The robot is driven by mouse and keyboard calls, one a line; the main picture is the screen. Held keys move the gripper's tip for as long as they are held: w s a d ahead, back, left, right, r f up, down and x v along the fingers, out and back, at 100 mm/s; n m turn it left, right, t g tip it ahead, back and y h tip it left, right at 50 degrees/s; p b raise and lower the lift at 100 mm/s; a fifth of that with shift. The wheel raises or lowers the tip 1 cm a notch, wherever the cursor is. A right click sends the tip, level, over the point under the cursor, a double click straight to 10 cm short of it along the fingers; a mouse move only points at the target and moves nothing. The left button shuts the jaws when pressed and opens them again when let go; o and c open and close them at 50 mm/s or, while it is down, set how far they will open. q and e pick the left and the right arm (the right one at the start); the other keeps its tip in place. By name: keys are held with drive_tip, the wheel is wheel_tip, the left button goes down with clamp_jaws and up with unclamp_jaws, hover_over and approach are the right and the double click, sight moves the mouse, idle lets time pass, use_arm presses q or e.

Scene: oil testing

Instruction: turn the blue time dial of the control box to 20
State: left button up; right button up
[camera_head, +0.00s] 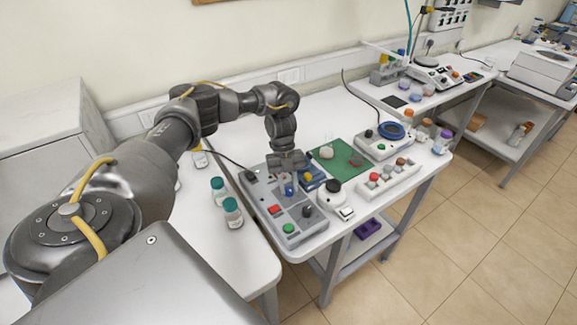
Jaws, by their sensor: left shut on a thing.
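The grey control box (262,197) lies on the white table. It carries a red button (274,209), a green button (288,228) and a black knob (307,211). The blue time dial (288,188) shows in part near the back of the box, below my left gripper. My left gripper (288,184) points down over the box and is shut on the blue dial. The fingers hide much of the dial, and its setting is too small to read. My right gripper is not in view.
A blue device (313,183), a green mat (351,161) and a white device with a black top (331,195) stand right of the box. Two teal-capped bottles (232,213) stand left of it.

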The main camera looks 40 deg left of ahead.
use_arm(q)
drive_tip(key=shift+m+g+y+p, duration=0.3)
drive_tip(key=shift+m+p, duration=0.05)
drive_tip(key=shift+m, duration=0.65)
drive_tip(key=o, duration=1)
drive_tip(key=shift+w, duration=0.1)
drive_tip(key=b+v, duration=0.1)
drive_tip(key=v, duration=0.9)
drive_tip(key=shift+w+r, duration=0.1)
drive_tip(key=shift+r, duration=0.3)
